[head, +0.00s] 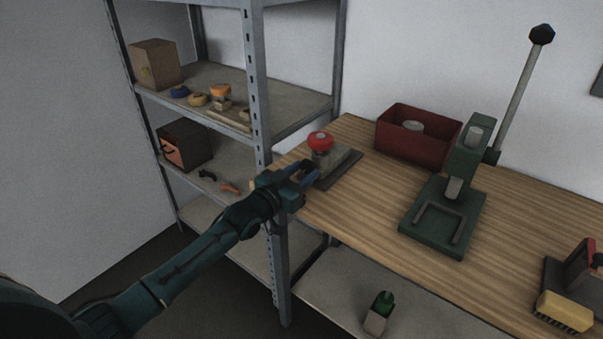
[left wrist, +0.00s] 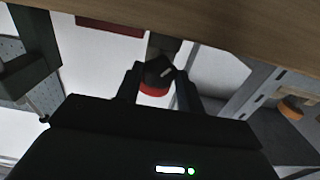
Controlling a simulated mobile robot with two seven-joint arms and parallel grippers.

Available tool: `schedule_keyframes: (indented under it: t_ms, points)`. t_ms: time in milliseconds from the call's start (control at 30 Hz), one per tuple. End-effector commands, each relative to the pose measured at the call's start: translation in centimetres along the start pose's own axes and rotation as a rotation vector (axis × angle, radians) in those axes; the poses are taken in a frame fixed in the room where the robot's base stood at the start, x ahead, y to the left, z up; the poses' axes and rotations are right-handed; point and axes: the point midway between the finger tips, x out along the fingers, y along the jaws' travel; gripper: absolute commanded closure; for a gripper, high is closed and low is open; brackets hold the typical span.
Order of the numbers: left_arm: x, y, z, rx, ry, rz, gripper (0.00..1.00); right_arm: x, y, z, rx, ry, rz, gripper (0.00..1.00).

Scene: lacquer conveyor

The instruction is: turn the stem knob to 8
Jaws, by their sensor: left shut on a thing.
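The stem knob (head: 320,140) is the red-topped knob on a small fixture with a flat grey base (head: 340,168), near the bench's left end. In the left wrist view, where the bench appears at the top, the knob (left wrist: 158,72) shows a dark body with a short white mark and a red part. My left gripper (head: 307,170) reaches in from the left. In the left wrist view its two fingers (left wrist: 160,88) stand on either side of the knob, shut on it. The scale numbers are not readable. My right gripper is out of view.
A metal shelf rack (head: 255,85) stands close to the left of my gripper. A red bin (head: 405,145) and a green lever press (head: 445,215) stand on the bench (head: 370,215) to the right. A yellow brush or block (head: 563,312) lies at lower right.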

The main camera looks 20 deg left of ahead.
Motion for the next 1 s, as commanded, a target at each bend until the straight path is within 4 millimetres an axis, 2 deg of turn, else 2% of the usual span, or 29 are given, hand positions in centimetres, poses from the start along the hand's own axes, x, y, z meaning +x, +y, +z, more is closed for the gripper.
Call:
schedule_keyframes:
  t_ms: [267,467,1000]
  points:
    - [-0.01,-0.01,0.00,0.030,0.000,0.000,0.85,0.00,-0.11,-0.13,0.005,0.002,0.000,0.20]
    - [-0.01,-0.03,-0.04,0.128,0.000,0.000,0.85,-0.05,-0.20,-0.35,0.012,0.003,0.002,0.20]
    - [-0.01,-0.13,-0.02,0.615,0.000,0.000,0.85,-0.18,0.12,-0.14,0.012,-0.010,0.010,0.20]
